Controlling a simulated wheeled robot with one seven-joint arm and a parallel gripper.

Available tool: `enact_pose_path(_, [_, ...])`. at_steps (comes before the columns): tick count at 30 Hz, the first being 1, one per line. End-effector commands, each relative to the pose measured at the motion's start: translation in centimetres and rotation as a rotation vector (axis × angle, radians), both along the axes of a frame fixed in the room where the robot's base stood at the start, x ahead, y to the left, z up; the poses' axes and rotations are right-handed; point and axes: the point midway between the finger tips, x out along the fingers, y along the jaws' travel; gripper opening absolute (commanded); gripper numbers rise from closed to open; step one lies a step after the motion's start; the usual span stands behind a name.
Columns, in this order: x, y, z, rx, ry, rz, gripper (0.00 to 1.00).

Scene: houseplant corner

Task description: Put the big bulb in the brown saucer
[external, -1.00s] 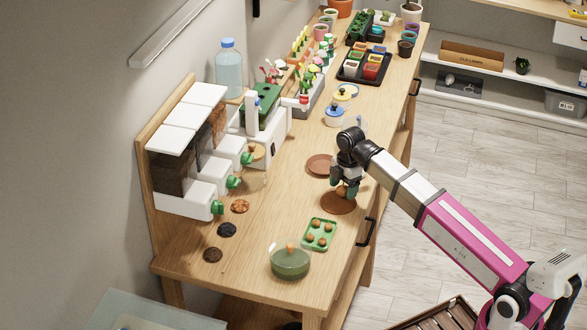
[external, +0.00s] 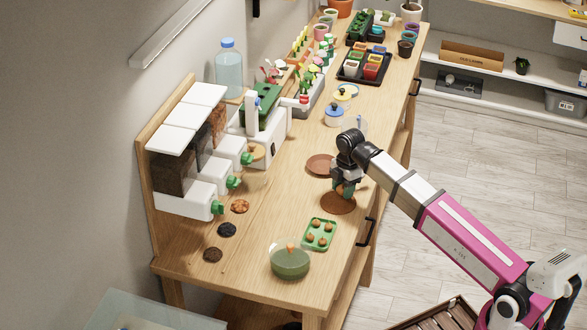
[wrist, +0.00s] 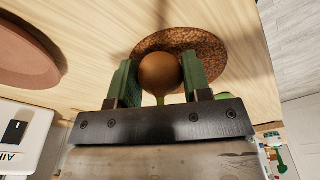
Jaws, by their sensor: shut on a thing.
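The big bulb (wrist: 159,73) is round and brown with a green tip pointing toward my wrist. My gripper (wrist: 159,80) is shut on it, with a green finger on each side. The brown saucer (wrist: 215,50), round and speckled, lies beyond the bulb in the wrist view. In the external view, my gripper (external: 345,190) points down low over the brown saucer (external: 338,206). The fingers hide most of the bulb there. I cannot tell whether the bulb touches the saucer.
A reddish terracotta saucer (external: 320,163) lies just behind, also at the wrist view's left (wrist: 25,45). Bare wood lies left of the saucers.

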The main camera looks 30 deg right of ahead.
Motion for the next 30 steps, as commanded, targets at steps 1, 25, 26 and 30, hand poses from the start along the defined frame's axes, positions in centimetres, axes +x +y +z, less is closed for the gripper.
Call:
enact_pose_path(1, [0.0, 0.0, 0.3, 0.000, -0.001, 0.000, 0.18])
enact_pose_path(25, [-7.9, 6.5, 9.7, 0.000, -0.001, 0.002, 0.18])
enact_pose_path(26, [-8.1, 6.7, 9.9, 0.000, -0.001, 0.002, 0.18])
enact_pose_path(30, [-8.1, 7.4, 10.5, 0.000, 0.000, -0.006, 0.18])
